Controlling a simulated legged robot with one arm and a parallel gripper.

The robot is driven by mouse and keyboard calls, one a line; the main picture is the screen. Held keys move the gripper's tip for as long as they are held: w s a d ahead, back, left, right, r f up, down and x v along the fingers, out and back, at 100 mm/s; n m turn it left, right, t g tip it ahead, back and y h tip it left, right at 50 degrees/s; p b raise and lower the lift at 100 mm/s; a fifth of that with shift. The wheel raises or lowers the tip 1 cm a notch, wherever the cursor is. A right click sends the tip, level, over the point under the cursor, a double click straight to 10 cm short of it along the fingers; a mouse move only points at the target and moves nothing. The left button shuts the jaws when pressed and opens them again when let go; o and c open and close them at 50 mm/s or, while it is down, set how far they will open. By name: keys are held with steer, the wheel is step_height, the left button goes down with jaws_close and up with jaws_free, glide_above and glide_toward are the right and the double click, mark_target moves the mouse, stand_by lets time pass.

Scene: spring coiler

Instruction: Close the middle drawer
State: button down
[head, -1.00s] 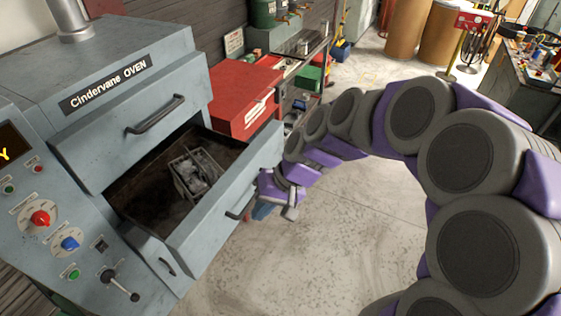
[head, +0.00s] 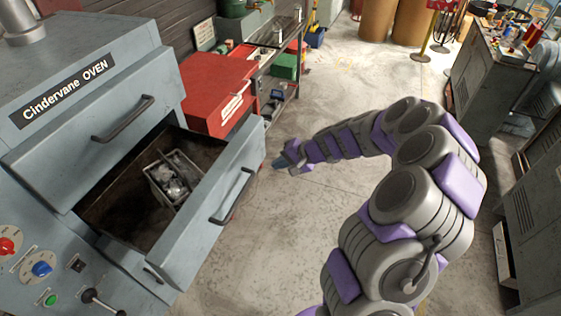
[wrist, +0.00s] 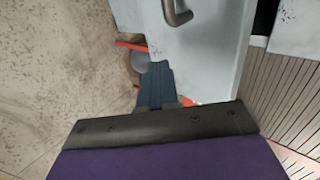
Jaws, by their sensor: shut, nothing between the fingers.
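The middle drawer (head: 228,192) of the grey-blue oven is pulled well out in the head view. A small metal basket (head: 172,181) with grey contents sits inside it. The drawer front has a dark bar handle (head: 232,196). My gripper (head: 279,163) is to the right of the drawer front, apart from it, near its far end. In the wrist view my gripper (wrist: 157,80) shows as blue fingers held together and empty. The drawer front (wrist: 200,60) is beyond them there, with part of its handle (wrist: 177,10) at the top.
An upper front with a handle (head: 122,119) is above the open drawer, and a lower front is below. A red cabinet (head: 215,90) stands behind the oven. Grey cabinets (head: 485,85) stand at the right. The concrete floor (head: 290,225) between is clear.

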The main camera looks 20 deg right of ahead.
steer(key=w+a+f+b, duration=0.2)
steer(key=w+a+f, duration=0.2)
steer(key=a, duration=0.3)
steer(key=shift+w+f, duration=0.3)
steer(key=shift+w, duration=0.5)
